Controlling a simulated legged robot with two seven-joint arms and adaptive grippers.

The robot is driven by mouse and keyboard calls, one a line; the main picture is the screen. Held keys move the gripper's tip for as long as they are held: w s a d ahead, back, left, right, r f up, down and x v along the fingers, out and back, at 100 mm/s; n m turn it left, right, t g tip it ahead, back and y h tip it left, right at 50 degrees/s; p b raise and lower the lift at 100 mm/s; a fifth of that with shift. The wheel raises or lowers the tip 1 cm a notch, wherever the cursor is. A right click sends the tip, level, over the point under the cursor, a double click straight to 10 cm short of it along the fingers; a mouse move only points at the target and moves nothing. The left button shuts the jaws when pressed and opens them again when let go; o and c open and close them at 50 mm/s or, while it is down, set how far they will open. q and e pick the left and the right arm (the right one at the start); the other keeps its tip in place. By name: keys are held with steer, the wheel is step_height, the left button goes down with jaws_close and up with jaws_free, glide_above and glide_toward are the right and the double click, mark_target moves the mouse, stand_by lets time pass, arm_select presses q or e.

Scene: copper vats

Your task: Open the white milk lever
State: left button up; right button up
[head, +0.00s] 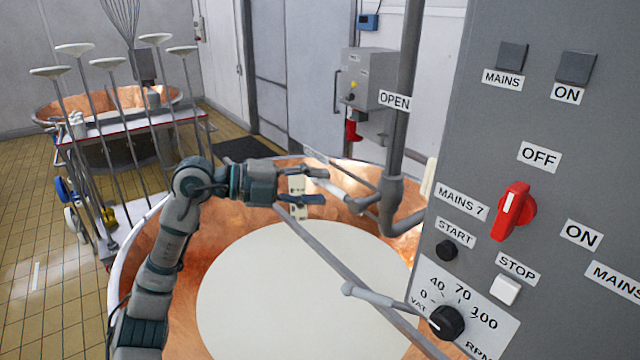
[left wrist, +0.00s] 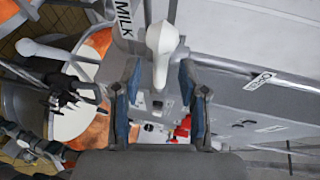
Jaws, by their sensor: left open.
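The white milk lever (left wrist: 163,50) shows in the left wrist view, with a rounded head and narrow stem, beside a label reading MILK (left wrist: 123,18). My left gripper (left wrist: 160,78) is open, its blue-padded fingers either side of the lever's line of sight; I see no contact. In the head view my left gripper (head: 322,186) is open above the vat, pointing right.
The copper vat (head: 150,235) holds a white surface (head: 290,290). Grey pipes (head: 397,190) and a slanting bar (head: 345,262) cross above it. The control panel (head: 475,130), with a red switch (head: 513,211), fills the right. A trolley (head: 135,126) with several long-handled tools stands back left.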

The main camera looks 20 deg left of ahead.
mark_target(326, 188)
arm_select(q)
steer(key=w+d, duration=0.1)
steer(key=d, duration=0.7)
steer(key=a+f, duration=0.1)
steer(key=a, duration=0.8)
steer(key=shift+w, duration=0.35)
steer(key=shift+a+f, duration=0.1)
steer(key=shift+a, duration=0.25)
steer(key=shift+c, duration=0.8)
steer(key=d, duration=0.5)
steer(key=shift+s+d+r, duration=0.2)
steer(key=shift+s+d, duration=0.05)
jaws_close()
steer(key=shift+d, duration=0.1)
steer(key=shift+w+a, duration=0.15)
steer(key=shift+a, duration=0.1)
steer(key=shift+p, duration=0.35)
arm_select(e)
steer(key=shift+a+r, duration=0.3)
steer(key=shift+r, duration=0.05)
